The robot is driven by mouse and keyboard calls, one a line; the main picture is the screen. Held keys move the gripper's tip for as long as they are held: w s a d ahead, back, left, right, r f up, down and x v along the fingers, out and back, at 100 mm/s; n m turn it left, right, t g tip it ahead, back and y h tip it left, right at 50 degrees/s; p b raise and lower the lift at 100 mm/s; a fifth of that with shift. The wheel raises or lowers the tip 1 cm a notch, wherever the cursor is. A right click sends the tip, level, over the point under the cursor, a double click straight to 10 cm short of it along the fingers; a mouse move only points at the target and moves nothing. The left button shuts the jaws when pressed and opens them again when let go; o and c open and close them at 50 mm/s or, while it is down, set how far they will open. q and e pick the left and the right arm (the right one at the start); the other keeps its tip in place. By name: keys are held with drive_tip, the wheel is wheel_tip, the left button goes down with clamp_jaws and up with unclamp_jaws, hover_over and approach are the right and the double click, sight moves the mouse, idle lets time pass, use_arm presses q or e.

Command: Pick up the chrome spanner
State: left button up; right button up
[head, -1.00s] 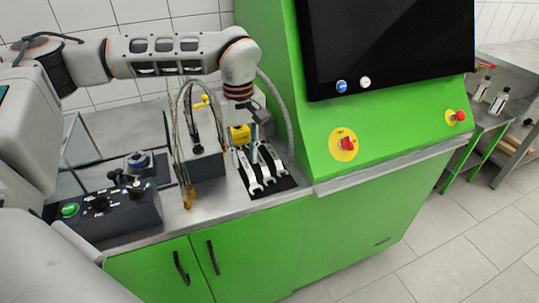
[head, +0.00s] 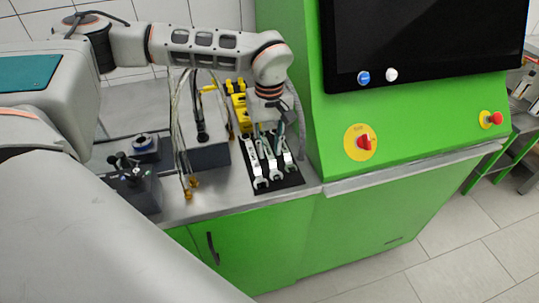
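Several silvery spanners lie side by side on a black mat (head: 293,182) at the right end of the metal worktop. They are a left spanner (head: 257,172), a middle spanner (head: 272,166) and a right spanner (head: 288,158), with open jaws toward the front edge. I cannot tell by finish which is the chrome one. My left gripper (head: 268,145) points down over the far handle ends, near the middle spanner. Its fingers partly hide the handles. The view does not show whether they touch or grip one. My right gripper is not in view.
A grey box (head: 207,153) with hanging hoses (head: 181,140) stands left of the spanners. Yellow parts (head: 238,98) are behind. A green cabinet with a black screen (head: 420,45) and a red switch (head: 365,142) rises on the right. A dark control box (head: 135,190) is at left.

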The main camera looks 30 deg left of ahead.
use_arm(q)
drive_tip(key=shift+f, duration=0.75)
clamp_jaws()
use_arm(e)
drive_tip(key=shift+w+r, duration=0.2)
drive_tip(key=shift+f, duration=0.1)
use_arm(q)
drive_tip(key=shift+r, duration=0.2)
